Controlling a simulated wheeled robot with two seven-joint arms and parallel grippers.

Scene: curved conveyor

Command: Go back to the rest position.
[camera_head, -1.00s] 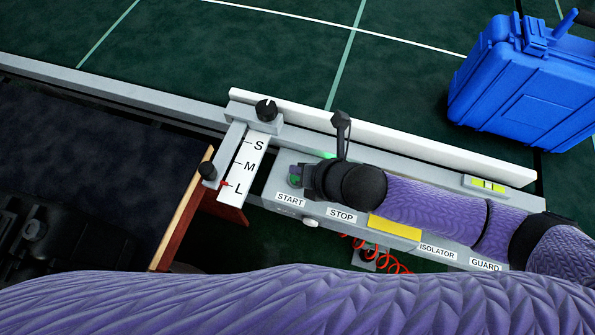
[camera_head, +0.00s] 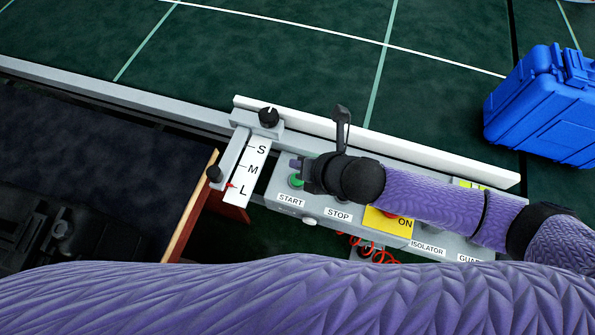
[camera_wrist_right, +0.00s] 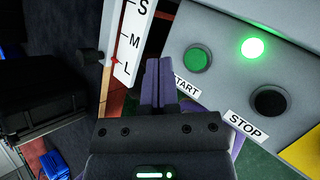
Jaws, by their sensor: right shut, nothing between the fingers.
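My right gripper (camera_head: 295,163) is shut and empty above the left end of the grey control box (camera_head: 285,205). In the right wrist view its two purple fingers (camera_wrist_right: 158,66) are together, just left of the green START button (camera_wrist_right: 198,58), apart from it as far as I can tell. The START button (camera_head: 296,181) shows just below the gripper in the head view. The black STOP button (camera_wrist_right: 269,101) is right of START in the wrist view, and a green lamp (camera_wrist_right: 252,47) glows above it. My left gripper is not in view.
A size scale (camera_head: 248,172) marked S, M, L stands left of the box, its red pointer near L. A white rail (camera_head: 440,163) runs behind the box. A yellow ON plate (camera_head: 377,221) sits under my right forearm. A blue case (camera_head: 545,105) stands at the right.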

